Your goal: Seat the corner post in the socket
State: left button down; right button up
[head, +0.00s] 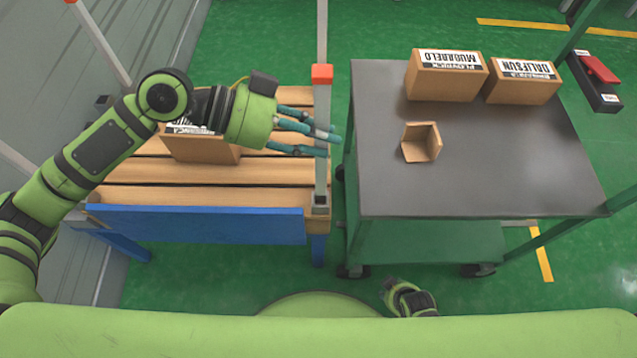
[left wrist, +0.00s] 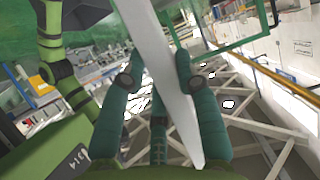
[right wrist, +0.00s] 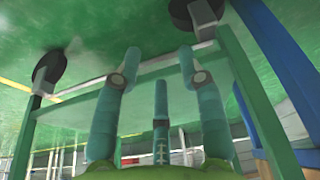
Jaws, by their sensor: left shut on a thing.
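The corner post (head: 322,105) is a grey upright bar with an orange cap, at the right near corner of the slatted wooden pallet (head: 250,195). A small grey socket (head: 320,204) shows at that corner, around the post's foot; I cannot tell how deep the post sits. My left gripper (head: 325,141) is shut on the post, partway up, reaching in from the left. In the left wrist view, the post (left wrist: 162,75) runs tilted between the teal fingers. My right gripper (right wrist: 158,66) is open and empty, low beside the cart; its fingers are out of sight in the head view.
A dark-topped cart (head: 480,180) stands close to the right of the post. It carries two labelled boxes (head: 445,80) (head: 522,88) and an open cardboard corner piece (head: 421,143). Another box (head: 205,150) lies on the pallet under my left arm. A blue board (head: 200,225) edges the pallet's near side.

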pick_arm(q)
notch_tip(320, 180, down, 8)
jog(key=shift+b, duration=0.65)
jog(key=c, duration=0.9)
grip_release()
pick_arm(e)
jog(key=shift+s+a+r+g, duration=0.1)
jog(key=shift+s+r+g, duration=0.25)
jog(key=shift+s+g, duration=0.05)
pick_arm(q)
jog(key=shift+r, duration=0.15)
pick_arm(e)
jog(key=shift+r, duration=0.1)
pick_arm(q)
jog(key=v, duration=1.2)
